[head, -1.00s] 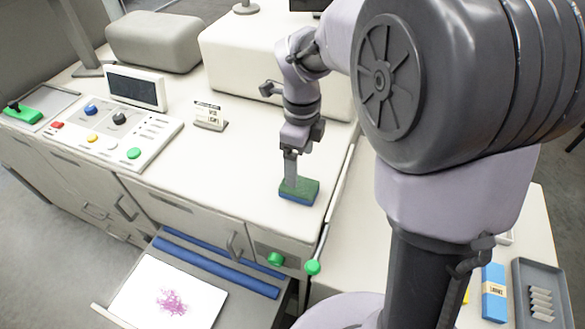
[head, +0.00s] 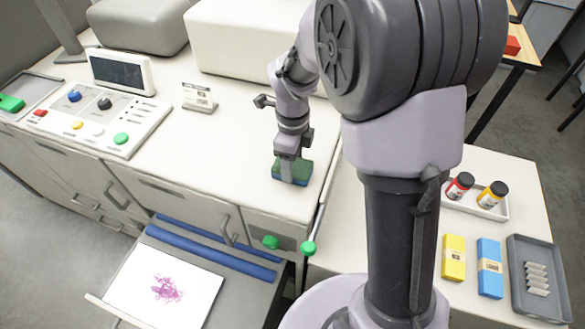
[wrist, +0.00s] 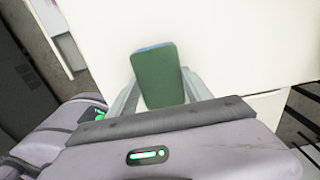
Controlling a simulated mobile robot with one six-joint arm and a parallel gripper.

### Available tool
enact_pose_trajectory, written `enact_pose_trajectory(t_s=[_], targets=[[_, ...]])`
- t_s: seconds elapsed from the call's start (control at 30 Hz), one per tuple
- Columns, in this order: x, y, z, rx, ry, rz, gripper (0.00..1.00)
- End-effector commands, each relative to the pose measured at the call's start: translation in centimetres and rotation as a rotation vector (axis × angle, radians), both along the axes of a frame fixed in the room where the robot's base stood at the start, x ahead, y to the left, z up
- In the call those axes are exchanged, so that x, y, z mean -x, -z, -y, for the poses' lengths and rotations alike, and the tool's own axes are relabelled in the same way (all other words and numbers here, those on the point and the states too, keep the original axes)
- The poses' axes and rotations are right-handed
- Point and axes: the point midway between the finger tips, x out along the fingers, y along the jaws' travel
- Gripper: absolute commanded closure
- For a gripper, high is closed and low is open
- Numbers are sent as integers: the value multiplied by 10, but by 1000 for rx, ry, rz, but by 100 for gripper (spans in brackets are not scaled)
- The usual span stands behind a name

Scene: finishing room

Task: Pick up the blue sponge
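The sponge (head: 304,174), green on top with a blue lower layer, lies on the white counter near its right front edge. My gripper (head: 291,178) is down over it, pointing at the counter. In the wrist view the green face of the sponge (wrist: 158,76) shows between the two grey fingers of my gripper (wrist: 160,82), one on each side. The fingers look open around the sponge and very close to its sides; contact is not clear. In the head view my gripper hides part of the sponge.
An open drawer (head: 235,300) with a blue rail juts out below the counter. A control panel (head: 105,115) and a small sign (head: 198,97) stand to the left. The side table at right holds yellow (head: 453,258) and blue boxes (head: 489,268), jars and a grey tray (head: 518,296).

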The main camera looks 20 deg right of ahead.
Motion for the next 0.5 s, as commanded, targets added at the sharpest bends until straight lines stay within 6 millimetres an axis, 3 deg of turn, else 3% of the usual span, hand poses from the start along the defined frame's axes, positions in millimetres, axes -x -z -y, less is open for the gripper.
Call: enact_pose_trajectory(t_s=[0.03, 0.1, 0.37, 0.5], targets=[[0, 0, 0, 0, 0, 0, 68], [0, 0, 0, 0, 0, 0, 79], [0, -3, 0, 1, 0, 1, 79], [-1, -16, 0, 0, -1, 2, 79]])
